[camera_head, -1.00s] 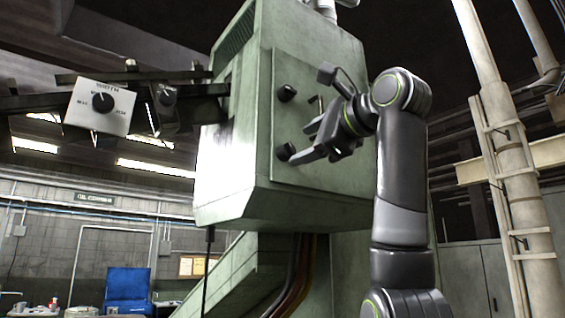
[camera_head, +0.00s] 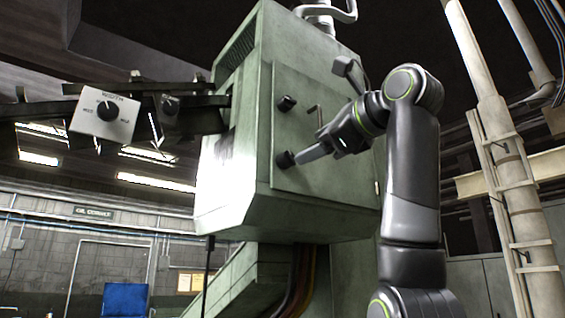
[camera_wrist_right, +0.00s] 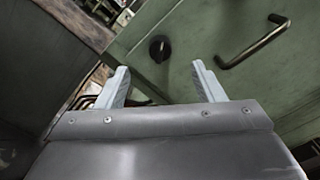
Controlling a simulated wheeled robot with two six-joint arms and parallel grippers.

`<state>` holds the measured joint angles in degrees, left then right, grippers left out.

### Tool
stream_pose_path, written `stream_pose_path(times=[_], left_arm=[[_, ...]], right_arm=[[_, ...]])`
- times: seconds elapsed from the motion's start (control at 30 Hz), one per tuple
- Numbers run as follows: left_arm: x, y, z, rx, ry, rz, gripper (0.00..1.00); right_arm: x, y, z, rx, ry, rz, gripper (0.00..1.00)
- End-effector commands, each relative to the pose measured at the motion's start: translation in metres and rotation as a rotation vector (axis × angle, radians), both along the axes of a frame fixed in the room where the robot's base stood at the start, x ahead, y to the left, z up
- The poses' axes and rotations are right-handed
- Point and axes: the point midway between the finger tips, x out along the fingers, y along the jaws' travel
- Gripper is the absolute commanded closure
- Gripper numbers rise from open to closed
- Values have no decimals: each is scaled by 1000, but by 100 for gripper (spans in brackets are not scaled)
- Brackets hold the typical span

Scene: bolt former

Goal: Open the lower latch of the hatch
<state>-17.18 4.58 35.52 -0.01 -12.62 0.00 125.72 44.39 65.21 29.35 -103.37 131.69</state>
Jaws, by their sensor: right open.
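The hatch (camera_head: 345,165) is a flat green panel on the green machine housing and looks closed. Its lower latch (camera_head: 285,160) is a black knob at the panel's lower left. The upper latch (camera_head: 287,103) is a similar knob above it. My right gripper (camera_head: 303,156) is just right of the lower latch in the head view, its fingers pointing left towards it. In the right wrist view the open, empty fingers (camera_wrist_right: 162,84) have a black latch knob (camera_wrist_right: 159,48) ahead, between their lines. Whether they touch it cannot be told. My left gripper is out of view.
A bar handle (camera_wrist_right: 255,43) stands out from the hatch, right of the knob in the wrist view. A white dial box (camera_head: 106,118) on dark bars juts out at the left. A pale pipe with a ladder (camera_head: 510,165) stands at the right.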

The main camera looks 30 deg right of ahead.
Motion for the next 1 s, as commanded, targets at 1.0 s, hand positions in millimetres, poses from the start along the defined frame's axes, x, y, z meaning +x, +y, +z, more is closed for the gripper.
stream_pose_path(times=[1.0], left_arm=[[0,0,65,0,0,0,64]], right_arm=[[73,6,0,-662,-51,-2,38]])
